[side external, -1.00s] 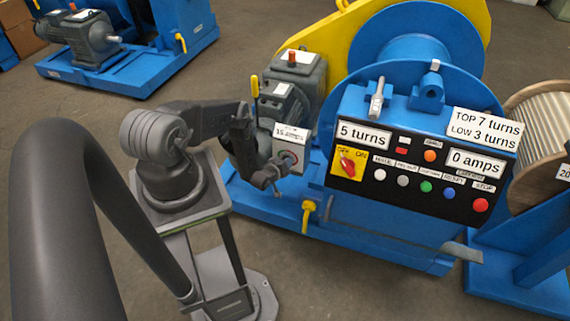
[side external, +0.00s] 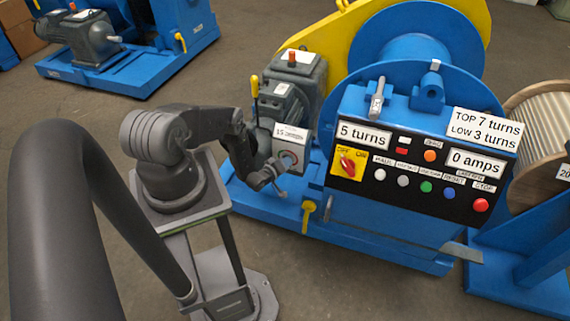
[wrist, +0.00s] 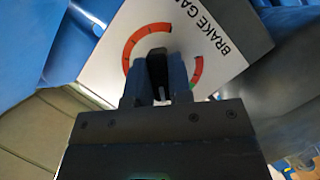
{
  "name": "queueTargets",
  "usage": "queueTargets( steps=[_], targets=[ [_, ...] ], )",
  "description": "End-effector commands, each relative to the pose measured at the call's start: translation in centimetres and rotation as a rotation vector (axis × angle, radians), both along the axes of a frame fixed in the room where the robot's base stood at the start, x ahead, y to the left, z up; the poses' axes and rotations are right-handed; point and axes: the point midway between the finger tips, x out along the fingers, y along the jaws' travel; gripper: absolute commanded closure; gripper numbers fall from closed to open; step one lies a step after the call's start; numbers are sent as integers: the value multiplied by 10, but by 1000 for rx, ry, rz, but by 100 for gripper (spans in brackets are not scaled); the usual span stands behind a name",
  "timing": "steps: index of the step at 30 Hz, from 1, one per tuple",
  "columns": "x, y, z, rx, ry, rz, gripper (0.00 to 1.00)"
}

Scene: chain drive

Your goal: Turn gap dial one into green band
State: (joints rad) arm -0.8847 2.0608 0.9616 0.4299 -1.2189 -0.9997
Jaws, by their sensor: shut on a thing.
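The gap dial is a white plate (wrist: 190,35) lettered "BRAKE GA…", with the rest cut off, in the wrist view. A red-orange arc (wrist: 137,42) curves around its dark knob (wrist: 157,66). My gripper (wrist: 157,85) is shut on this knob, one finger on each side.
A black control panel (side external: 400,208) with a red switch, several buttons and readouts "5 turns" and "0 amps" is to the right. A grey motor (side external: 283,100) and yellow lever (side external: 254,88) stand close behind the dial box. A yellow handle (side external: 308,212) is below it.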

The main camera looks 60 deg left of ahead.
Motion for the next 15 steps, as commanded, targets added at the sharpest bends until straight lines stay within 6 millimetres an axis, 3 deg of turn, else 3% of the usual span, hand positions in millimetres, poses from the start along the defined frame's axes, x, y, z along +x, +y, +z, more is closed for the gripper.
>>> queueTargets(
  steps=[5,6,15],
  targets=[
    [1,1,2,4,-8,-1,100],
    [1,0,2,5,-9,-1,80],
    [0,0,1,3,-5,-1,55]
  ],
)
